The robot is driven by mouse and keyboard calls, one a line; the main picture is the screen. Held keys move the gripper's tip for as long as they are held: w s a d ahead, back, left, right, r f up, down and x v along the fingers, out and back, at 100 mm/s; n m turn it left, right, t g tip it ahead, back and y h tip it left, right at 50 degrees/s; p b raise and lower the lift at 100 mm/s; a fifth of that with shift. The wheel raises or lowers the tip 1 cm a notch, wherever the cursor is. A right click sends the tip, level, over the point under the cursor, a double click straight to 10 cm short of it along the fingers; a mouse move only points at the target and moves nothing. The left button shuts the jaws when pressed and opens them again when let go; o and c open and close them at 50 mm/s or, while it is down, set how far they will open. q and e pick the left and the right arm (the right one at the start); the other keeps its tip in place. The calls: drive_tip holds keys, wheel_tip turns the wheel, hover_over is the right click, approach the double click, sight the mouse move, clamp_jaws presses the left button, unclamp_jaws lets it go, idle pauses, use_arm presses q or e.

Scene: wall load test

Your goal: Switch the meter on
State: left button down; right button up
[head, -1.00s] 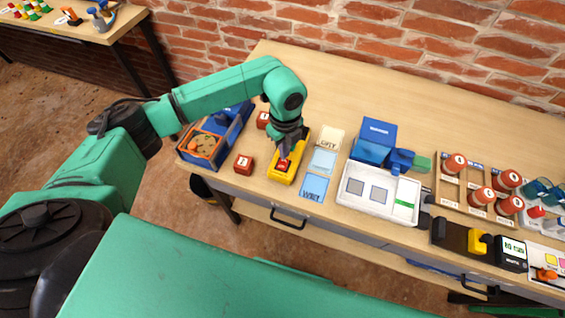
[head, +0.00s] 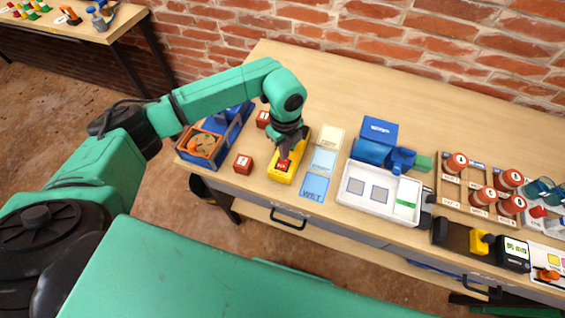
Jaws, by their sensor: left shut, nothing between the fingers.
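The yellow meter (head: 280,177) with a red button or display patch on its front end lies on the bench, left of the middle. My left gripper (head: 284,157) is shut and empty. It points down over the meter, with its fingertips at or just above the red patch; whether they touch cannot be told. The gripper hides the middle of the meter. My right gripper is not in view.
Red blocks (head: 243,163) stand beside the meter. A blue bin (head: 222,143) is to the left. Flat cards, one marked WET (head: 315,187), and a white tray (head: 347,205) lie to the right. The back of the bench is clear.

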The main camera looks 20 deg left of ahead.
use_arm(q)
drive_tip(key=shift+f+b, duration=0.45)
drive_tip(key=shift+f, duration=0.2)
wheel_tip(320, 180, up, 7)
drive_tip(key=p, duration=0.5)
drive_tip(key=shift+r, duration=0.1)
idle(0.5)
